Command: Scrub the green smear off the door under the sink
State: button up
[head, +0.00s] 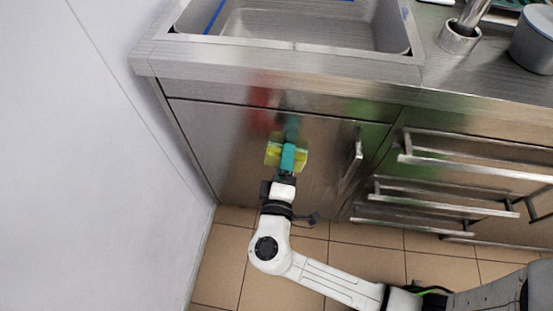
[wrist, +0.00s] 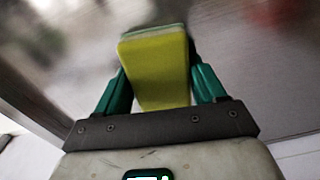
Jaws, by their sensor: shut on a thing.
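The steel door (head: 235,145) under the sink is in the middle of the head view, with an upright bar handle (head: 351,160) at its right. My gripper (head: 288,158) is in front of the door, its teal fingers shut on a yellow sponge (head: 272,154). In the wrist view the sponge (wrist: 158,75) sits between both fingers (wrist: 160,85), with a pale green layer at its far end. The sponge is close to the door; I cannot tell if it touches. I cannot make out a distinct smear; blurred green and red tints show on the steel, perhaps reflections.
The sink basin (head: 300,25) and steel counter (head: 290,62) are above the door. A pale wall (head: 80,150) stands close on the left. Drawers with protruding bar handles (head: 440,207) are on the right. A grey pot (head: 533,42) stands on the counter. The tiled floor (head: 325,258) below looks clear.

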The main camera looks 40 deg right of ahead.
aim_at(245, 146)
jog(key=shift+s+d, duration=0.35)
jog(key=shift+w+a+b, duration=0.7)
jog(key=shift+w+a, duration=0.45)
jog(key=shift+w, duration=0.4)
jog(key=shift+w+a+b, duration=0.65)
jog(key=shift+w+a, duration=0.45)
jog(key=shift+w, duration=0.4)
jog(key=shift+w+a+b, duration=0.7)
jog(key=shift+w+a, duration=0.45)
jog(key=shift+w, duration=0.4)
jog(key=v, duration=0.6)
jog(key=shift+s+a, duration=0.1)
jog(key=v, duration=0.3)
